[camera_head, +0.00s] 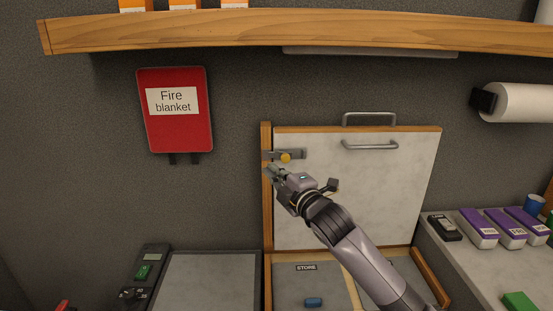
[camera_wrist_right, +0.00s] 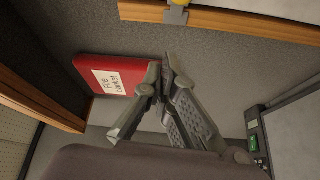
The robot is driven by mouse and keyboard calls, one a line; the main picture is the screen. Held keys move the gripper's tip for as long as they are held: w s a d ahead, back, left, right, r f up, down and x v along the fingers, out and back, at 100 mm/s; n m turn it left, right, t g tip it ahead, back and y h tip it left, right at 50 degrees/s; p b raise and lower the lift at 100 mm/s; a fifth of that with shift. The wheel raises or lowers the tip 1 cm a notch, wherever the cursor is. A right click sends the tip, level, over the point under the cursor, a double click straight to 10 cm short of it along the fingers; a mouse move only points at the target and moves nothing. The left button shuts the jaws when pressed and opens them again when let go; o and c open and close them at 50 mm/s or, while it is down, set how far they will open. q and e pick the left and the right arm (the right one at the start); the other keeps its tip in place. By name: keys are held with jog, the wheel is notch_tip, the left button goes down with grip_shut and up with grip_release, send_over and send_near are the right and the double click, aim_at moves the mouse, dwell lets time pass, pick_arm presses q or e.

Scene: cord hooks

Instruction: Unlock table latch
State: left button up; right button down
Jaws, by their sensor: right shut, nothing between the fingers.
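The table panel (camera_head: 360,200) is a pale board with a wooden edge, upright against the wall in the camera_head view. The latch (camera_head: 297,154) is a grey metal bar with a yellow knob (camera_head: 286,157) at the panel's upper left corner, reaching over the wooden post (camera_head: 266,135). My right gripper (camera_head: 268,170) is shut and empty just below and left of the knob, apart from it as far as I can tell. In the right wrist view the shut fingers (camera_wrist_right: 168,68) point up toward the yellow knob (camera_wrist_right: 178,14) at the top edge. My left gripper is not in view.
Two metal handles (camera_head: 370,145) sit near the panel's top. A red fire blanket (camera_head: 178,135) hangs on the wall at left. A wooden shelf (camera_head: 300,36) runs above. A side counter (camera_head: 470,260) with purple boxes stands at right. The wall between blanket and panel is clear.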

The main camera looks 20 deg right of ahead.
aim_at(285, 157)
jog(key=w+d+p, duration=0.2)
jog(key=w+p, duration=0.1)
jog(key=w, duration=0.3)
jog(key=shift+d+f, duration=0.15)
jog(key=shift+d, duration=0.15)
jog(key=shift+w+a, duration=0.1)
jog(key=d, duration=0.1)
jog(key=s+d, duration=0.1)
jog(key=d, duration=0.1)
jog(key=shift+d+p, duration=0.2)
jog(key=shift+p, duration=0.15)
jog(key=shift+a, duration=0.1)
